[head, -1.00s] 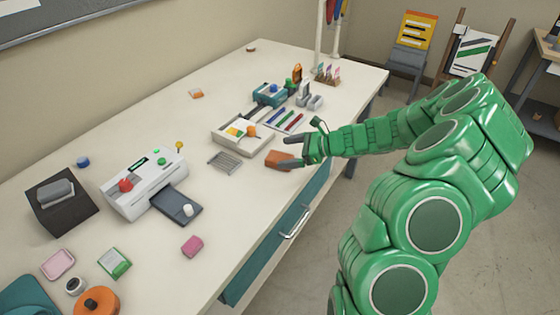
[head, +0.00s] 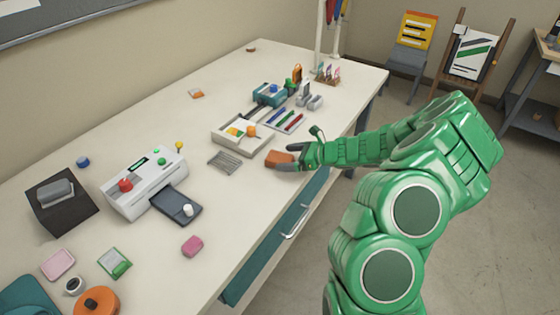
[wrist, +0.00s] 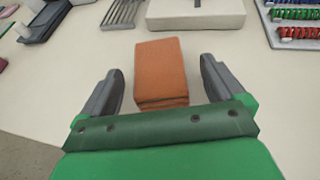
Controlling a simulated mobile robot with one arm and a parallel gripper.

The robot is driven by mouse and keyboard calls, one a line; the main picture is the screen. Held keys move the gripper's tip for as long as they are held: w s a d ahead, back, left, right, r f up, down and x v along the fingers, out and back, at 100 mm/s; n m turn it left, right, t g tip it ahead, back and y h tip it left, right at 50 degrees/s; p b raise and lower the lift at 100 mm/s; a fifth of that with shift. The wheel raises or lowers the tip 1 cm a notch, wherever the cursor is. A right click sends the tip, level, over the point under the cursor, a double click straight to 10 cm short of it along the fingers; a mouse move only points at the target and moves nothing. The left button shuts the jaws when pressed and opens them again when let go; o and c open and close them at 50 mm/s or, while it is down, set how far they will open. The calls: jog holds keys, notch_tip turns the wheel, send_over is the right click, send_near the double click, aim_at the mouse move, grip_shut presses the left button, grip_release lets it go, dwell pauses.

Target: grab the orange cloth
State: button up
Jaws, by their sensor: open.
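The orange cloth (head: 277,159) is a folded rust-orange block lying on the white table near its front edge. In the wrist view the cloth (wrist: 160,72) lies between the two dark fingers, with a gap on each side. My gripper (head: 287,158) is low at the table beside the cloth, its fingers reaching along either side. In the wrist view my gripper (wrist: 160,75) is open and the fingers do not appear to touch the cloth. The near end of the cloth is partly hidden by the green gripper body.
A white tray (head: 240,148) stands just behind the cloth, with a grey ribbed rack (head: 225,162) to its left. A laminator (head: 145,183) and a pink block (head: 192,246) are further left.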

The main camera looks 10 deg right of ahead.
aim_at(281, 157)
jog(key=shift+x, duration=1.7)
jog(key=shift+s, duration=0.1)
jog(key=c, duration=1.1)
jog(key=shift+o, duration=0.2)
jog(key=shift+r, duration=0.15)
